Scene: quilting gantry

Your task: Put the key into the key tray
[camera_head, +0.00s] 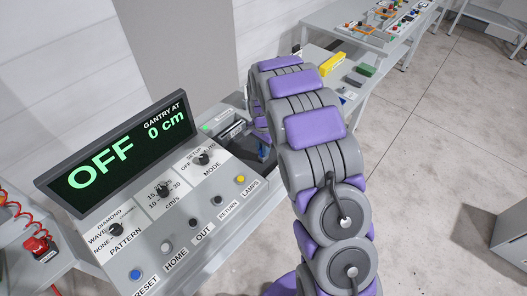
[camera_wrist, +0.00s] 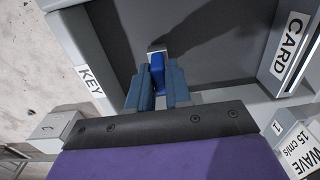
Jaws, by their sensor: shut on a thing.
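The key (camera_wrist: 157,67) has a blue grip and a bright metal end, seen in the wrist view. My gripper (camera_wrist: 158,76) is shut on the blue part, one finger on each side. The key tray (camera_wrist: 112,38) has a dark floor and a grey rim labelled KEY. The key and fingertips show against the dark floor, inside the rim outline. I cannot tell whether the key touches the floor.
A grey holder labelled CARD (camera_wrist: 290,45) stands right of the tray. The control panel (camera_head: 180,215) with knobs and buttons and the OFF display (camera_head: 120,155) lie left of my arm. A yellow block (camera_head: 332,64) and green block (camera_head: 360,75) are on the bench beyond.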

